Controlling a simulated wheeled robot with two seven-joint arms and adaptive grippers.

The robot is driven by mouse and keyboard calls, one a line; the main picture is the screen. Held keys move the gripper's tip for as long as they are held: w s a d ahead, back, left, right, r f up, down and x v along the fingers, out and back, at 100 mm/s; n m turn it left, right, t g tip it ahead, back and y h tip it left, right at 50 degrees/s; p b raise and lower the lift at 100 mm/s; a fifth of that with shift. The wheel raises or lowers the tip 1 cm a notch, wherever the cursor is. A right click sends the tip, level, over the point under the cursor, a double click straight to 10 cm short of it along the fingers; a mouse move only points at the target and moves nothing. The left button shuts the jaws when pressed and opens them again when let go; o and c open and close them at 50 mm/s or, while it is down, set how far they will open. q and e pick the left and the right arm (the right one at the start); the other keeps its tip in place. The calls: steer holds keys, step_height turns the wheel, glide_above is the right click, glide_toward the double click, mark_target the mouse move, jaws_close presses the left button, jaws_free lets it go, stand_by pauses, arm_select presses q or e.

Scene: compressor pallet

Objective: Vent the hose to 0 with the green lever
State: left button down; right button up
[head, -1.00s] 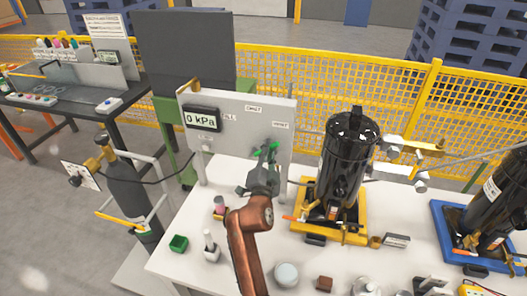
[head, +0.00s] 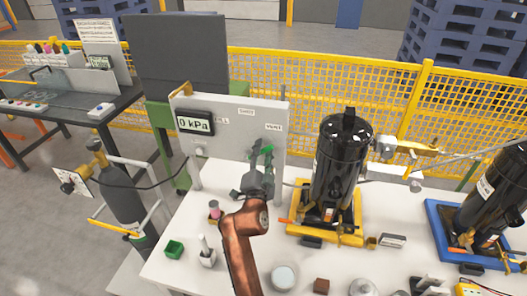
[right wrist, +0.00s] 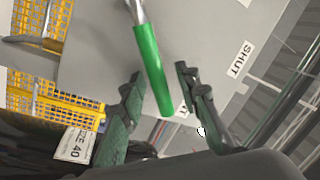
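The green lever (right wrist: 153,72) hangs from a metal stem on the grey panel in the right wrist view. It lies between the two fingers of my right gripper (right wrist: 158,76), with a gap on each side. The right gripper is open around it. In the head view my right gripper (head: 260,155) is in front of the lower right of the panel (head: 232,150), and the lever is hard to tell from the fingers. The gauge (head: 195,121) on the panel reads 0 kPa. A thin dark hose (head: 150,186) runs left of the panel. My left gripper is not in view.
A black compressor (head: 341,160) stands in a yellow tray (head: 325,238) just right of my right arm. Another black compressor (head: 497,195) stands in a blue tray (head: 447,228). A gas cylinder (head: 122,197) stands left of the table. Small parts crowd the table's front.

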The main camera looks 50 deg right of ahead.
step_height(320, 180, up, 10)
stand_by(0.5)
